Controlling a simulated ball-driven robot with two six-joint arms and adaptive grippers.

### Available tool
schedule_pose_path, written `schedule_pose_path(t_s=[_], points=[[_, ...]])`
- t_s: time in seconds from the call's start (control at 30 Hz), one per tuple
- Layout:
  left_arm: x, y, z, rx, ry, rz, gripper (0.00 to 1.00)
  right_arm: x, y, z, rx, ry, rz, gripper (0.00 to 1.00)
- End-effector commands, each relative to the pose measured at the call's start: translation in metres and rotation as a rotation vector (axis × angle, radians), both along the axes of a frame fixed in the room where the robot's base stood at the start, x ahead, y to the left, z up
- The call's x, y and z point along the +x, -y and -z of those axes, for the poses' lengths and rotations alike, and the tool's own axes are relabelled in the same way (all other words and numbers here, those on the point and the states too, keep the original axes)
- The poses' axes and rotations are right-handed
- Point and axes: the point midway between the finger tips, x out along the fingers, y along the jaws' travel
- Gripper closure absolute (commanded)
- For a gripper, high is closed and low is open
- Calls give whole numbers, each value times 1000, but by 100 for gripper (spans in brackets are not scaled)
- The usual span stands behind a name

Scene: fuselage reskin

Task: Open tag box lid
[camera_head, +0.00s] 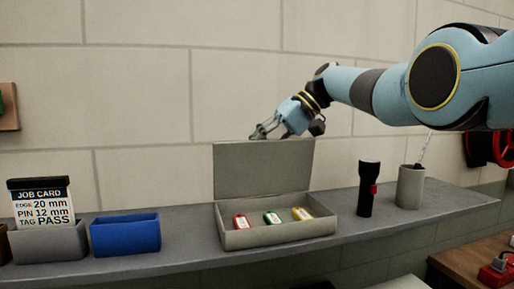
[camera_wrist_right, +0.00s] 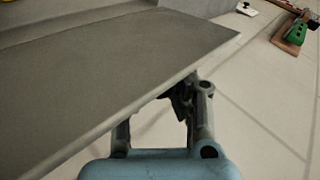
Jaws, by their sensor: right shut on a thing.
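The grey tag box (camera_head: 280,236) sits on the shelf, and its lid (camera_head: 262,172) stands up, nearly upright, at the back. Inside lie a red tag (camera_head: 241,221), a green tag (camera_head: 272,217) and a yellow tag (camera_head: 302,213). My right gripper (camera_head: 260,132) is at the lid's top edge, reaching in from the right. In the right wrist view the lid (camera_wrist_right: 110,75) runs across the jaws of the gripper (camera_wrist_right: 160,100), which is shut on its edge. The fingertips are partly hidden behind the lid. My left gripper is not in view.
On the grey shelf (camera_head: 190,257) stand a blue bin (camera_head: 125,235) and a grey bin with a job card (camera_head: 42,203) at left. A black flashlight (camera_head: 367,188) and a grey cup (camera_head: 410,187) stand right of the box. The wall is close behind.

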Motion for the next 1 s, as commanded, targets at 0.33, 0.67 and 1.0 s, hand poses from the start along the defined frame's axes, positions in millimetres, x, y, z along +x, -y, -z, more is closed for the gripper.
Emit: schedule_pose_path(t_s=[0.33,0.67,1.0], points=[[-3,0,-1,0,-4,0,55,5,6,-12,2,24,11,93],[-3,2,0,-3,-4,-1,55,3,4,-8,0,14,6,55],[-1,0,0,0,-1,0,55,2,10,-12,1,11,6,55]])
